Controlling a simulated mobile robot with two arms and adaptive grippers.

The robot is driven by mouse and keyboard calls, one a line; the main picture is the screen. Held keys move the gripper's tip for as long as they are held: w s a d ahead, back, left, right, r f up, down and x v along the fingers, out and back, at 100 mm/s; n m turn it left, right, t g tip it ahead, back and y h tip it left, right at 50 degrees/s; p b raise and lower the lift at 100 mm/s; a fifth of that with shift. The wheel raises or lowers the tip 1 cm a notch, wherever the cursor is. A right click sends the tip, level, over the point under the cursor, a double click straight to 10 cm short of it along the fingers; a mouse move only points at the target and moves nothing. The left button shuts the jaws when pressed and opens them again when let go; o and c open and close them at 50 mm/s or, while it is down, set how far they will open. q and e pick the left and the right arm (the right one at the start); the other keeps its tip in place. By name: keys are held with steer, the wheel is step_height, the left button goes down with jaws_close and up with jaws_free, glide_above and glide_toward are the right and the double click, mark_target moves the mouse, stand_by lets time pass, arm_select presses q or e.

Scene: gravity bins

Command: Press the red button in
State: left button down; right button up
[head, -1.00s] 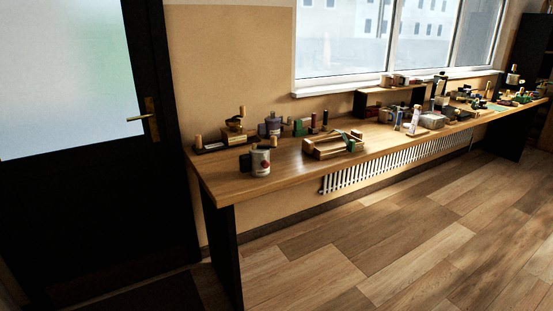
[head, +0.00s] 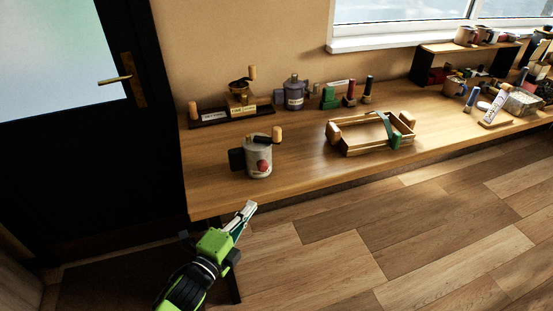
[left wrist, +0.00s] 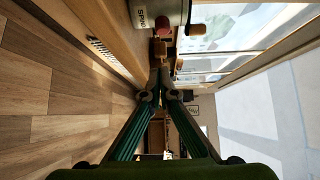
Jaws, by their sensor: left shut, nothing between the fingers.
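The red button (head: 261,166) is a round knob low on the front of a pale grey can-shaped device (head: 257,148) near the left end of the wooden bench. The device has a dark block on its left side and a light wooden knob at the top right. My left gripper (head: 250,207) is shut and empty, in front of and below the device, apart from it. In the left wrist view the red button (left wrist: 164,30) shows at the top beside lettering on the device, beyond the shut fingertips (left wrist: 160,72). My right gripper is not in view.
The bench's front edge (head: 300,194) lies between my left gripper and the device. A wooden crate (head: 350,152) stands to the right. Bottles and a dark tray (head: 208,121) stand behind. The bench top around the device is clear.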

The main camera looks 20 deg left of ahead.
arm_select(q)
steer(key=p, duration=0.2)
glide_toward(268, 168)
steer(key=d, duration=0.3)
steer(key=w, duration=0.1)
steer(key=w+a, duration=0.1)
steer(key=w, duration=0.1)
steer(key=w+a, duration=0.1)
steer(key=w, duration=0.1)
steer(key=shift+w+p, duration=0.1)
steer(key=shift+p, duration=0.3)
steer(key=shift+w, duration=0.15)
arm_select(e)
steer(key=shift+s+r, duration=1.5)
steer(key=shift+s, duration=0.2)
